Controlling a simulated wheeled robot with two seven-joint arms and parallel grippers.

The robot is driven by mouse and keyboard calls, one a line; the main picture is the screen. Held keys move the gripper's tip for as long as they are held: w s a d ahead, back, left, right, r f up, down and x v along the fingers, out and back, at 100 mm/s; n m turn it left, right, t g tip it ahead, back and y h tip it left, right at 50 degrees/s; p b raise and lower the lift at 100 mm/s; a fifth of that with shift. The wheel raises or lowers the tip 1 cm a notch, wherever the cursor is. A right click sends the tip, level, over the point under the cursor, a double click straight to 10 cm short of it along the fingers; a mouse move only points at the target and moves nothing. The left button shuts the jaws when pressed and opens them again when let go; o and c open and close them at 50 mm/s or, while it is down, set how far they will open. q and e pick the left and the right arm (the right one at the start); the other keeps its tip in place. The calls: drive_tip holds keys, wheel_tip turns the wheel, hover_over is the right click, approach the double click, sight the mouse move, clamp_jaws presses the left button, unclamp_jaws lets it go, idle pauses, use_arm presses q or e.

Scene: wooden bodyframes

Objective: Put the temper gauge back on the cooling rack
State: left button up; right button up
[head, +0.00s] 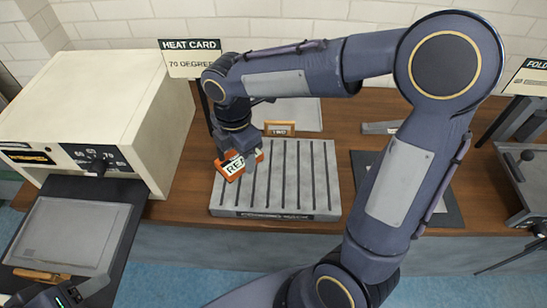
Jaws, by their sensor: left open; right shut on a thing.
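An orange block with a white label reading "REA" (233,168), which I take to be the temper gauge, is in my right gripper (240,155). It is tilted and over the left back part of the grey slotted cooling rack (275,210). I cannot tell whether it touches the rack. The gripper hides part of it and of the label. My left gripper (72,294) is open at the bottom left corner, partly cut off by the frame, near a wooden handle (42,275).
A cream oven-like box (95,95) with a dial stands left, a grey plate (68,237) before it. A "HEAT CARD 70 DEGREE" sign (190,65) and a small wooden-framed tag (280,128) are behind the rack. A dark mat (440,205) and grey machine (525,180) are right.

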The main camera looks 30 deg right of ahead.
drive_tip(key=d+f, duration=0.2)
drive_tip(key=d, duration=0.3)
drive_tip(key=p, duration=0.1)
hover_over(277, 171)
wheel_tip(277, 171, down, 6)
drive_tip(key=shift+a+r, duration=0.1)
drive_tip(key=shift+a, duration=0.05)
drive_tip(key=shift+f, duration=1.75)
drive_tip(key=shift+f, duration=0.1)
drive_tip(key=shift+f+b, duration=0.15)
drive_tip(key=shift+b, duration=0.15)
drive_tip(key=o, duration=1.2)
drive_tip(key=shift+o, duration=0.2)
